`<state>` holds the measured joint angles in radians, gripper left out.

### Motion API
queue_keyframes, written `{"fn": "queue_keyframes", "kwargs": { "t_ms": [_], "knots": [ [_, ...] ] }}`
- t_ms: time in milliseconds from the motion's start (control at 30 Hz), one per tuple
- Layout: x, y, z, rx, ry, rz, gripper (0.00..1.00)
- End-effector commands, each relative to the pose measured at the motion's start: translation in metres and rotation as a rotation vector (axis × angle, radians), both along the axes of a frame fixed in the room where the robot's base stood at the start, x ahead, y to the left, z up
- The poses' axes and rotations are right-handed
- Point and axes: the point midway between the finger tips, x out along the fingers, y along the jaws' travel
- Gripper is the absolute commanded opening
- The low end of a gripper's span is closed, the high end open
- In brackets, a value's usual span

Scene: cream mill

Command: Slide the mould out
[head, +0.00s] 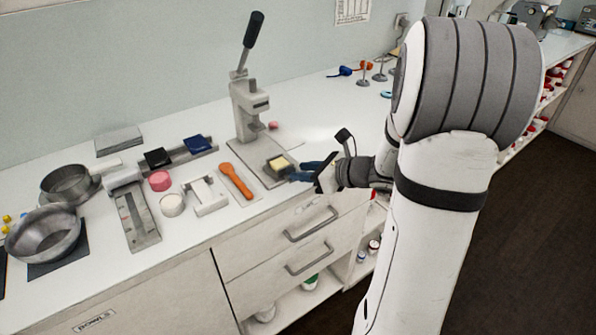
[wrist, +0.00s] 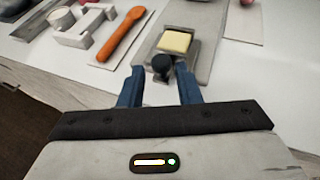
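The mould (head: 269,166) is a small grey block with a pale yellow slab in its top, on the base of the lever press (head: 246,110). In the wrist view the mould (wrist: 193,50) lies straight ahead, with the yellow slab (wrist: 175,41) uppermost. A dark round knob (wrist: 162,65) stands out from its near side. My gripper (head: 299,171) has blue fingers and is at the mould's near side. In the wrist view the fingers (wrist: 160,72) are apart, one on each side of the knob, with gaps showing. The mould's underside is hidden.
An orange spatula (head: 237,181) lies left of the press. Beyond it are a white bracket (head: 206,196), a white round pot (head: 172,205) and a pink one (head: 159,181). Metal bowls (head: 43,234) stand at the far left. Drawer handles (head: 310,225) jut below the counter edge.

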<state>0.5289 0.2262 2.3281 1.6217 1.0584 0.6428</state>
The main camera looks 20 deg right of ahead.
Motion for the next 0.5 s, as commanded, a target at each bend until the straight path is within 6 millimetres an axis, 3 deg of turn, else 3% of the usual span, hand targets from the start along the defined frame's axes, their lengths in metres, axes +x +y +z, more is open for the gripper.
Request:
{"fn": "queue_keyframes", "kwargs": {
  "t_ms": [200,500],
  "knots": [
    [-0.028,-0.023,0.015,-0.001,0.001,-0.003,0.3],
    [-0.041,-0.033,0.021,0.0,0.003,0.0,0.3]
  ]
}}
